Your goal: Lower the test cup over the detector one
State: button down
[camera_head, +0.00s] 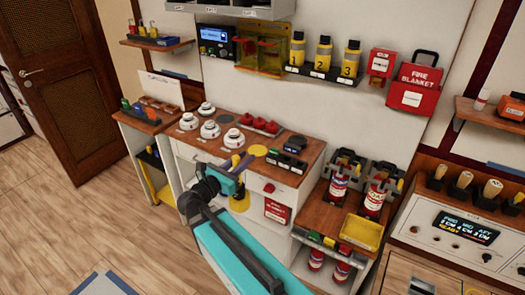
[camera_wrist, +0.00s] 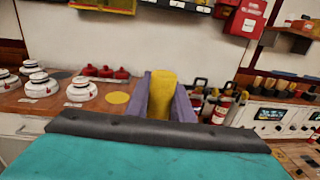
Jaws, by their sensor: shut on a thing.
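My gripper (camera_head: 237,164) has purple fingers, shut on the yellow test cup (camera_head: 240,201), which hangs in front of the cabinet's front edge. In the wrist view the cup (camera_wrist: 161,95) stands between the two fingers. Several white round detectors, among them a front right one (camera_head: 232,138), a front middle one (camera_head: 210,129), a left one (camera_head: 188,121) and a back one (camera_head: 206,108), sit on the wooden top left of my gripper. Their small labels are unreadable, so I cannot tell which is detector one. The cup is apart from all of them.
A flat yellow disc (camera_head: 258,150) lies on the top, behind my gripper. Red domed items (camera_head: 259,125) stand behind the detectors, and a dark round item (camera_head: 294,142) is to the right. Extinguishers (camera_head: 374,190) stand on the right. Above the top is free room below the wall shelf.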

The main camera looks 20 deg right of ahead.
jog(key=shift+n+t+y, duration=0.4)
jog(key=shift+n+t, duration=0.1)
jog(key=shift+t, duration=0.2)
jog(key=a+f+b, duration=0.1)
jog(key=a+f, duration=0.1)
jog(key=a+f+b, duration=0.2)
jog(key=a+f, duration=0.1)
jog(key=shift+s+f+b, duration=0.15)
jog(key=shift+f+b, duration=0.15)
jog(key=a+f+t+b, duration=0.1)
jog(key=a+f+b, duration=0.2)
jog(key=f+b, duration=0.4)
jog(key=shift+s+a+f+n+y, duration=0.2)
jog(key=shift+a+f+n+y, duration=0.2)
jog(key=shift+f, duration=0.1)
